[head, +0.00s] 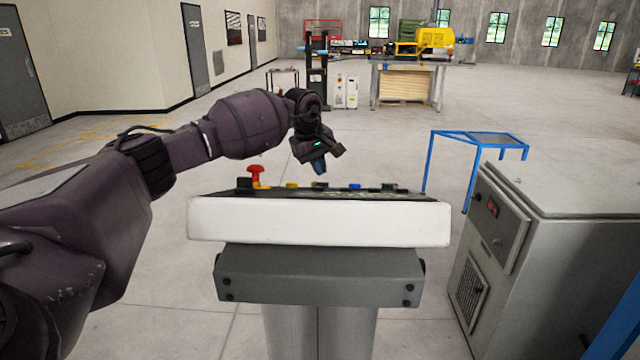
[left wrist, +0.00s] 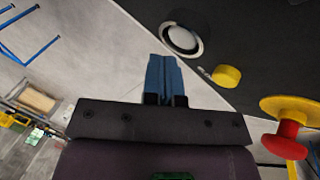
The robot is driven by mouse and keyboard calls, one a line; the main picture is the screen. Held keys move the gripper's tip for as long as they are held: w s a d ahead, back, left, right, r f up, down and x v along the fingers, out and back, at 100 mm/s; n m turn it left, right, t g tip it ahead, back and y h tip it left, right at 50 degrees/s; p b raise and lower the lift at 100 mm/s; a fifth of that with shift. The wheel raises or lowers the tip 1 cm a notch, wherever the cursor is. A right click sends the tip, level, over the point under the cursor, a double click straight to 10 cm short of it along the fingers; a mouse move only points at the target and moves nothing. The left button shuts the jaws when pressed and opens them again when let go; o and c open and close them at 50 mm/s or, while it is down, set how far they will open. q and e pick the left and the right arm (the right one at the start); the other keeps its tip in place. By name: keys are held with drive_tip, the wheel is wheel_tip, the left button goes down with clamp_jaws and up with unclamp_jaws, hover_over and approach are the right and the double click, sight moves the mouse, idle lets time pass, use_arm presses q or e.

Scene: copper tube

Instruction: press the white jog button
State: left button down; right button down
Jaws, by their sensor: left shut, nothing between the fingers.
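The control panel (head: 320,222) stands in front of me on a grey pedestal, its sloped dark top seen almost edge-on. My left gripper (head: 319,167) is above the panel's far edge, fingers pointing down. In the left wrist view its blue fingers (left wrist: 165,78) are together and empty. A small yellow button (left wrist: 227,76) is beside the ringed one. My right gripper is not in view.
A red mushroom knob (head: 255,173) on a yellow base rises at the panel's left end. A blue button (head: 355,187) lies farther right. A grey cabinet (head: 560,240) stands right of the panel, and a blue-framed table (head: 478,140) is behind it.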

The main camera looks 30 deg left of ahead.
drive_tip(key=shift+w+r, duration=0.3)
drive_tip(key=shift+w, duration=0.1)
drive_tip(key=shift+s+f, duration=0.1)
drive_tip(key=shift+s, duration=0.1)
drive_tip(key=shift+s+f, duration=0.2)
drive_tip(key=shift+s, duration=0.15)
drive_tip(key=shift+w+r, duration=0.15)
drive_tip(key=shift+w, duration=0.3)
use_arm(q)
drive_tip(key=shift+s+d+f, duration=0.1)
drive_tip(key=shift+s+f, duration=0.05)
drive_tip(key=shift+f, duration=0.25)
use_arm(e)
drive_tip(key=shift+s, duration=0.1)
